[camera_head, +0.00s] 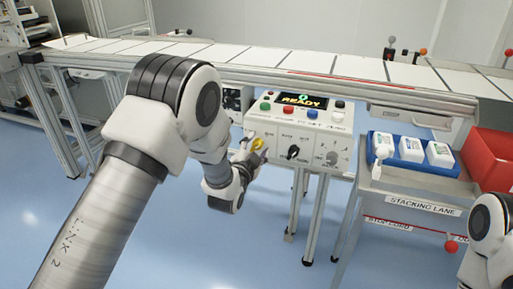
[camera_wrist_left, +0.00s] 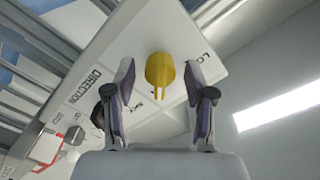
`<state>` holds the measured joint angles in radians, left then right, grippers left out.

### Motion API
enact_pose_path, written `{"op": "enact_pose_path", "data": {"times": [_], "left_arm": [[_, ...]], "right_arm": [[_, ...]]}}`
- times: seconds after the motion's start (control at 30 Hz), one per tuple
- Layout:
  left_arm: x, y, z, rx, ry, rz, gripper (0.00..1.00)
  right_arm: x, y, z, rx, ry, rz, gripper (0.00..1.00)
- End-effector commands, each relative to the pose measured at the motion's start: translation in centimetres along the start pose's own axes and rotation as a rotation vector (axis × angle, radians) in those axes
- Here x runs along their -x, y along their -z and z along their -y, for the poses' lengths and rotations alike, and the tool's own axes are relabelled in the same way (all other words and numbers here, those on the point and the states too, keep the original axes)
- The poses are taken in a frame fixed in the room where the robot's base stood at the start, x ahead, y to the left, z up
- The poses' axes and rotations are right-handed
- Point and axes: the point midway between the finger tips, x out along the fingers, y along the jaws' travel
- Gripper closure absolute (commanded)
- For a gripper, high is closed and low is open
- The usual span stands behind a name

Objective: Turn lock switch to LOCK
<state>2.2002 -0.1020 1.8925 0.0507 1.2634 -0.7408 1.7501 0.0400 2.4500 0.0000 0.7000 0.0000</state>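The lock switch is a yellow knob (camera_head: 257,143) at the left of the control panel's (camera_head: 318,152) lower face. It also shows in the left wrist view as a yellow knob (camera_wrist_left: 160,70), with a partly covered label beginning "LO" beside it. My left gripper (camera_head: 250,148) is at this knob in the head view. In the left wrist view the gripper (camera_wrist_left: 160,92) is open, its fingers on either side of the knob with gaps visible. Of my right arm only a link shows at the right edge of the head view; its gripper is out of view.
A black knob (camera_head: 293,152) and a grey dial (camera_head: 331,158) sit right of the yellow knob. Coloured buttons and a READY display (camera_head: 302,100) are above. A blue tray (camera_head: 408,165) with white packs and a red bin (camera_head: 490,160) stand right. The conveyor runs behind.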

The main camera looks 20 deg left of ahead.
Motion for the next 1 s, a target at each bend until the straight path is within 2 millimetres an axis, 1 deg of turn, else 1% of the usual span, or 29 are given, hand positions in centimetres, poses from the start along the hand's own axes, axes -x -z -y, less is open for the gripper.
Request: {"op": "enact_pose_path", "data": {"times": [0.03, 0.07, 0.1, 0.13, 0.17, 0.47, 0.63, 0.87, 1.0], "left_arm": [[0.0, 0.0, 0.0, 0.0, 0.0, 0.0, 0.63], [0.0, 0.0, 0.0, 0.0, 0.0, 0.0, 0.74], [0.0, 0.0, 0.0, 0.0, 0.0, 0.0, 0.88], [0.0, 0.0, 0.0, 0.0, 0.0, 0.0, 0.98], [0.0, 0.0, 0.0, 0.0, 0.0, 0.0, 1.0], [0.0, 0.0, 0.0, 0.012, 0.0, 0.0, 1.0], [0.0, 0.0, 0.0, 0.06, 0.0, 0.0, 1.0], [0.0, 0.0, 0.1, 0.199, -0.001, 0.0, 1.0], [0.0, 0.1, 0.2, 0.319, -0.001, 0.001, 1.0]], "right_arm": [[0.0, 0.0, 0.0, 0.0, 0.0, 0.0, 0.6], [0.0, 0.0, 0.0, 0.0, 0.0, 0.0, 0.6], [0.0, 0.0, 0.0, 0.0, 0.0, 0.0, 0.6], [0.0, 0.0, 0.0, 0.0, 0.0, 0.0, 0.6], [0.0, 0.0, 0.0, 0.0, 0.0, 0.0, 0.6], [0.1, 0.0, 0.0, 0.0, 0.0, 0.0, 0.6], [0.2, 0.0, 0.0, 0.0, 0.0, 0.0, 0.6], [0.7, 0.0, 0.0, 0.0, 0.0, 0.0, 0.6], [1.1, 0.0, 0.0, 0.0, 0.0, 0.0, 0.6]]}}
